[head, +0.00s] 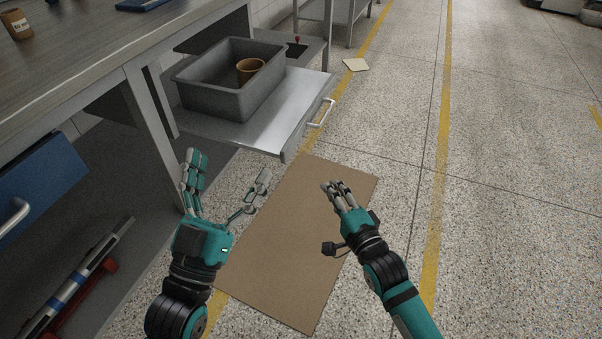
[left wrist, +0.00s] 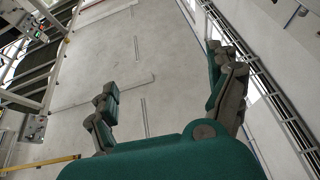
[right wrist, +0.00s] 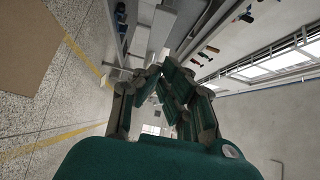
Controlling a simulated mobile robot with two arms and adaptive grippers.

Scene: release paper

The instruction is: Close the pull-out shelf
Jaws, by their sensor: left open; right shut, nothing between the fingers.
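The pull-out shelf (head: 238,128) is a grey metal board sticking out from under the workbench in the head view. It has a white bar handle (head: 321,113) on its front edge. A grey bin (head: 225,98) stands on the shelf with a brown cup (head: 249,70) inside. My left gripper (head: 226,182) is open and empty, in front of the shelf and below its near edge in the picture. My right gripper (head: 335,190) is shut and empty, below the handle in the picture and apart from it. Neither wrist view shows the shelf clearly.
A brown cardboard sheet (head: 290,240) lies on the floor below the grippers. The workbench (head: 80,70) fills the left, with a blue drawer (head: 40,185) at its side. A small pale sheet (head: 356,64) lies on the floor behind the shelf. The floor at right is clear.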

